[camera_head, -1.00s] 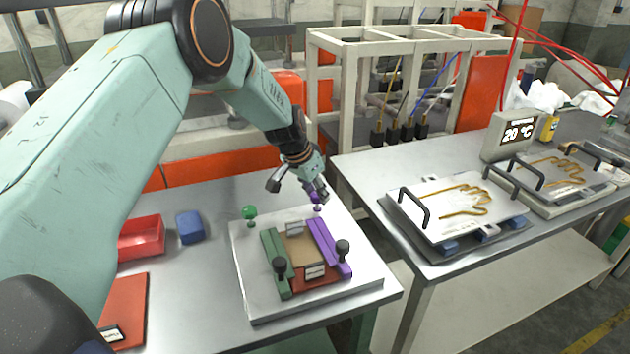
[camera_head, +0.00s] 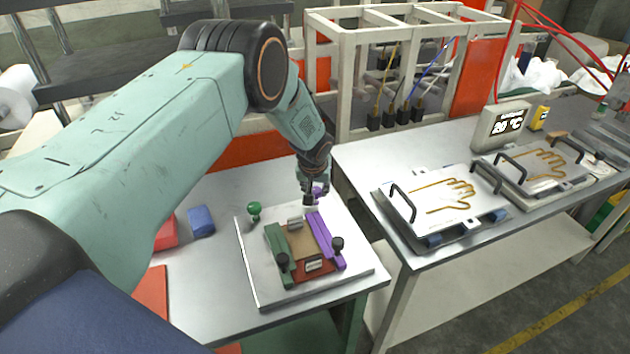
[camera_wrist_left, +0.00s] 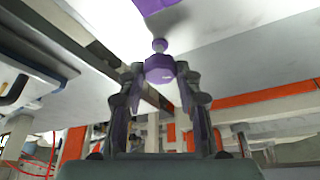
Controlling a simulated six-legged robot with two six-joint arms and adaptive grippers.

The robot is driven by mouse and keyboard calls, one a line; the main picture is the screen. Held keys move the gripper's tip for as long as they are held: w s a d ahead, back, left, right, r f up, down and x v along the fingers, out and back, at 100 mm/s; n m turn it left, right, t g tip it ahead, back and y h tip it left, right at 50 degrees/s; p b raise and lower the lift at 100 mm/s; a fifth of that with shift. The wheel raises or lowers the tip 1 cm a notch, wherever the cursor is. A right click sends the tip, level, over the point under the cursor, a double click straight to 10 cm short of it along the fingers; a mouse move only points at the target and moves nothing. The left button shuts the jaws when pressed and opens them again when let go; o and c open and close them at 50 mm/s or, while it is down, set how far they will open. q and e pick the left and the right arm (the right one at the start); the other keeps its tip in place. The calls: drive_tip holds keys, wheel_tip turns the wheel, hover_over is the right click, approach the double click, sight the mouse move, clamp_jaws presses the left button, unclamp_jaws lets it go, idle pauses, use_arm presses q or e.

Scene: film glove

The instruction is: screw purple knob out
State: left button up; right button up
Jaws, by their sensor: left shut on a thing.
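The purple knob (camera_wrist_left: 159,68) sits between the fingertips of my left gripper (camera_wrist_left: 160,85), which is shut on it. In the wrist view a small purple ball (camera_wrist_left: 159,45) shows at the knob's plate-side end, close to the white plate. In the head view my left gripper (camera_head: 314,193) is at the far right corner of the white plate (camera_head: 262,290), and only a little purple shows at its fingers. A purple bar (camera_head: 324,240) lies on the plate nearby. I cannot tell how far the knob is screwed in. My right gripper is not in view.
A green knob (camera_head: 255,209) stands at the plate's far left. A green bar (camera_head: 277,246) and two black knobs (camera_head: 337,244) are on the fixture. A blue block (camera_head: 201,220) lies left of the plate. The right table (camera_head: 410,170) holds plates with glove outlines and black handles.

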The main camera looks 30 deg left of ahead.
use_arm(q)
drive_tip(key=shift+w+d+r+n+y+b, duration=0.1)
drive_tip(key=shift+n+y+b, duration=0.1)
drive_tip(key=shift+n, duration=0.3)
drive_tip(key=shift+w+n+y+b, duration=0.1)
drive_tip(key=shift+n+b, duration=0.05)
drive_tip(key=shift+n, duration=0.35)
drive_tip(key=shift+n+g+y+b, duration=0.3)
drive_tip(key=shift+n+b, duration=0.6)
drive_tip(key=shift+b, duration=0.1)
drive_tip(key=shift+n+g+y+b, duration=0.3)
drive_tip(key=shift+n+b, duration=0.5)
drive_tip(key=shift+b, duration=0.05)
drive_tip(key=shift+r, duration=0.1)
drive_tip(key=o, duration=0.9)
drive_tip(key=shift+c, duration=0.2)
drive_tip(key=o, duration=0.3)
drive_tip(key=shift+s, duration=0.1)
